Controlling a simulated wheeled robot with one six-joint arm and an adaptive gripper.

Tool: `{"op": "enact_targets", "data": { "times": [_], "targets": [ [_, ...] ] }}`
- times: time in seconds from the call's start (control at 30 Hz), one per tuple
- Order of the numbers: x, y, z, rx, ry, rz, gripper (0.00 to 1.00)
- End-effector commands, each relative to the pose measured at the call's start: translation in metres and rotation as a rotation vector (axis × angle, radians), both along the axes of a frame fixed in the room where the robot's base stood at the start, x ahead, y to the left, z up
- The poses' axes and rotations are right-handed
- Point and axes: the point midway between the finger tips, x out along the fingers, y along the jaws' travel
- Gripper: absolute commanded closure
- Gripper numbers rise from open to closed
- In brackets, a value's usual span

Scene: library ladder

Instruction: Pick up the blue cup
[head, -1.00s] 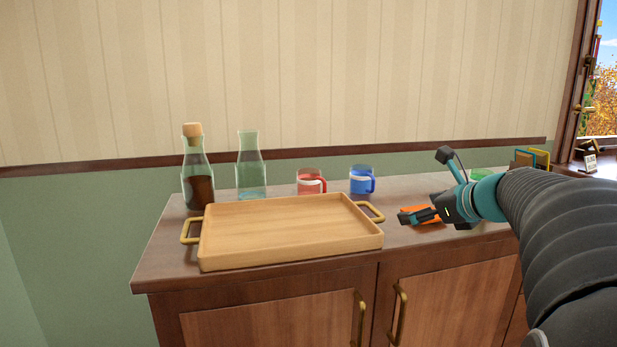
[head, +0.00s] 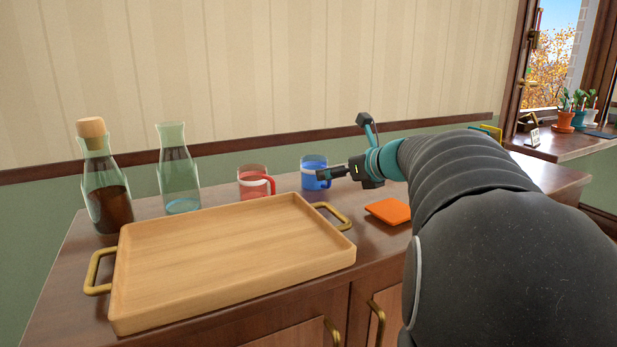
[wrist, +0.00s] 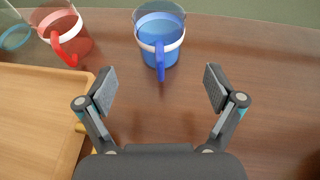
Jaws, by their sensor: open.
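The blue cup (head: 314,172) stands upright on the cabinet top behind the tray's right handle. It has a white band and a blue handle. In the wrist view the blue cup (wrist: 160,35) is ahead of the fingertips, with its handle pointing toward my gripper. My gripper (head: 325,174) is open and empty; in the head view it overlaps the cup's right side. In the wrist view my gripper (wrist: 159,90) has its fingers wide apart, and the cup is a little beyond them, not between the pads.
A red cup (head: 253,183) stands left of the blue one. A wooden tray (head: 230,262) with brass handles lies in front. A clear carafe (head: 178,175) and a corked bottle (head: 105,195) stand at the left. An orange square (head: 388,211) lies right of the tray.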

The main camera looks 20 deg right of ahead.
Motion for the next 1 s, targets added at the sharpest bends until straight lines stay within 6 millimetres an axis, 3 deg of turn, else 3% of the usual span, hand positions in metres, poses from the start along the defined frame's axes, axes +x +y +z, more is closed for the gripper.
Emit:
{"op": "enact_targets", "data": {
  "times": [0.2,0.57,0.83,1.0],
  "targets": [
    [0.032,0.007,-0.014,0.001,0.001,0.002,0.08],
    [0.051,0.013,-0.024,0.000,0.002,0.004,0.08],
    [0.083,0.021,-0.040,-0.001,0.002,0.006,0.08],
    [0.087,0.021,-0.040,-0.002,0.000,0.004,0.08]
  ]
}}
